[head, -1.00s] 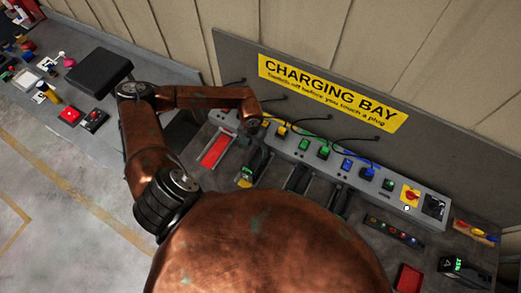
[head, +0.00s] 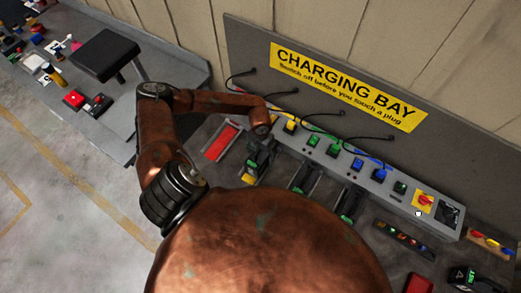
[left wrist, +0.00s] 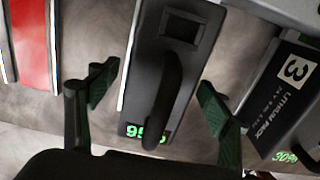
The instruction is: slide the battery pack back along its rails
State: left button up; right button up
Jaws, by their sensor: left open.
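A dark battery pack (left wrist: 183,70) with a black loop handle lies in the middle of the left wrist view. A green readout near its front end is partly covered by the handle; it starts with 9. My left gripper (left wrist: 155,108) is open, with one green-padded finger on each side of the handle, apart from it. In the head view my left gripper (head: 258,158) hangs over the charging bench, and it hides much of the pack there. The rails under the pack are hidden. My right gripper is not in view.
A pack marked 3 (left wrist: 285,100) with a 30% readout sits close at right. A red panel (left wrist: 30,40) is at left. Behind is a grey charging strip (head: 375,180) with coloured plugs, a red-and-yellow switch (head: 423,202) and hanging cables, under a yellow sign (head: 345,85).

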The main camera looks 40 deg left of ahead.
aim_at(254, 165)
pick_arm(q)
notch_tip(254, 165, down, 2)
jog(key=shift+s+f, duration=0.1)
jog(key=shift+f, duration=0.55)
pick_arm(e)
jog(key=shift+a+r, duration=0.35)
pick_arm(q)
jog(key=shift+c, duration=0.5)
jog(key=c, duration=1.1)
grip_shut()
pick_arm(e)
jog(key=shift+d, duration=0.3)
pick_arm(q)
jog(key=shift+s+p, duration=0.1)
jog(key=shift+p, duration=0.25)
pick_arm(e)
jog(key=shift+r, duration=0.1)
pick_arm(q)
jog(key=shift+s+d+p, duration=0.1)
jog(key=shift+s+p, duration=0.25)
jog(key=shift+s, duration=0.5)
jog(key=shift+s+d+p, duration=0.1)
jog(key=shift+s+p, duration=0.2)
jog(key=shift+s, duration=1)
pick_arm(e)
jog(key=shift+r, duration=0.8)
